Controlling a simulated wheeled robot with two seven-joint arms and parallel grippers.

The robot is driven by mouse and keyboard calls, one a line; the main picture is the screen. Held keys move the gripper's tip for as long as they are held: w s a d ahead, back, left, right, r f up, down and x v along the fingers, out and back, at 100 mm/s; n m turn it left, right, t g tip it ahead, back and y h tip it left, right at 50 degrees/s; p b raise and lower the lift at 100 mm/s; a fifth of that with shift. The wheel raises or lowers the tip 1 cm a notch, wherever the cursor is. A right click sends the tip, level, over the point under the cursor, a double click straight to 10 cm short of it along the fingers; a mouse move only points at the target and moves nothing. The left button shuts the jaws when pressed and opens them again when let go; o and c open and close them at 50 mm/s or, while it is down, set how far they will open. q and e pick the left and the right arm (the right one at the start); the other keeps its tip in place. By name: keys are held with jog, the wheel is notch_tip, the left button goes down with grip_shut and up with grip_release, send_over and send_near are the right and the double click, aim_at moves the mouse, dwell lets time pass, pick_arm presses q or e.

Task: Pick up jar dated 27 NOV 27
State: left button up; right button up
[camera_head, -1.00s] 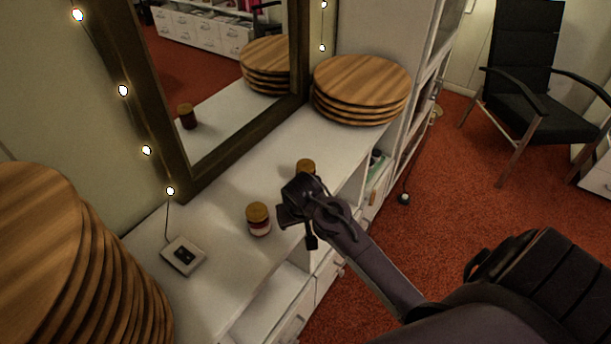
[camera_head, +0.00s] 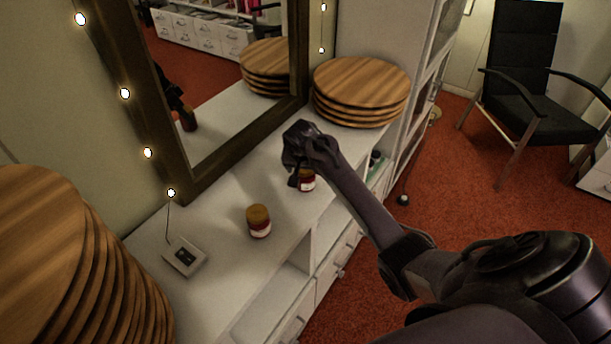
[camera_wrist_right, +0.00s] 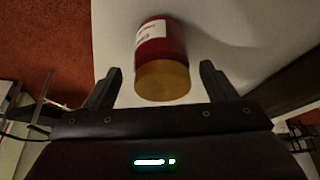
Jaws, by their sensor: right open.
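Two small jars with gold-brown lids, red contents and white labels stand on the white dresser top (camera_head: 215,222). The nearer jar (camera_head: 259,221) is left of my right gripper. The farther jar (camera_head: 307,182) is partly hidden by that gripper. My right gripper (camera_head: 295,178) is open at the farther jar. In the right wrist view, one jar (camera_wrist_right: 163,60) is between the open fingers of the right gripper (camera_wrist_right: 158,85), lid toward the gripper, with gaps at both sides. Its label print is too small to read. My left gripper is not in view.
A stack of round wooden boards (camera_head: 361,90) stands at the back, and a taller stack (camera_head: 50,260) at the front left. A framed mirror (camera_head: 215,85) rises behind the dresser top. A small switch plate (camera_head: 184,257) lies near the nearer jar.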

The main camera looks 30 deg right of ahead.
jog(key=shift+x, duration=1.65)
jog(key=shift+a, duration=0.1)
jog(key=c, duration=1.2)
jog(key=shift+r, duration=0.2)
